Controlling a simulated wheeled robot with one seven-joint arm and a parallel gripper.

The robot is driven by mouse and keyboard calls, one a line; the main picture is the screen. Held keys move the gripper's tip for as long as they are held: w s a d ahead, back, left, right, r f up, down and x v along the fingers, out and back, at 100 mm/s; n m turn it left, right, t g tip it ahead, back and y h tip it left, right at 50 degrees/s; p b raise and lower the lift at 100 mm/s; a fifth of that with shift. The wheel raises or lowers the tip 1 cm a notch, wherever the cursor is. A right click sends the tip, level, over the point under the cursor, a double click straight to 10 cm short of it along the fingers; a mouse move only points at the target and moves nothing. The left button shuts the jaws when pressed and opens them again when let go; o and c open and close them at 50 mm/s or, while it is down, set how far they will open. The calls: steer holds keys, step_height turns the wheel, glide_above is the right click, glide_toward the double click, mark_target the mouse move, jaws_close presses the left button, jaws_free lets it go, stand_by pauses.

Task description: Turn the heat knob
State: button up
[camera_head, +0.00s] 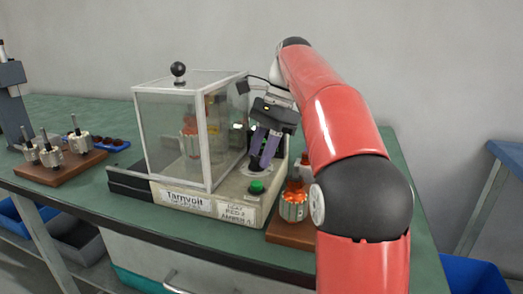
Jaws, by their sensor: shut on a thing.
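The machine (228,207) stands on the green bench, with a pale base labelled "Tarnvolt" and a clear guard box (170,135) on its left part. My gripper (259,165) comes down from the upper right onto the top of the base, just right of the guard box. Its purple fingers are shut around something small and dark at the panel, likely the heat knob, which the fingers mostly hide. A green button (257,187) sits in front of the fingers. Any mark or setting on the knob cannot be seen.
A wooden board (290,236) with copper-wound armatures (293,203) stands right of the machine, close under my arm. Another board (62,172) with several armatures is at left, near a blue tray (115,146). A black ball handle (178,70) tops the guard box.

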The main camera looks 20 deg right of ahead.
steer(key=o, duration=1)
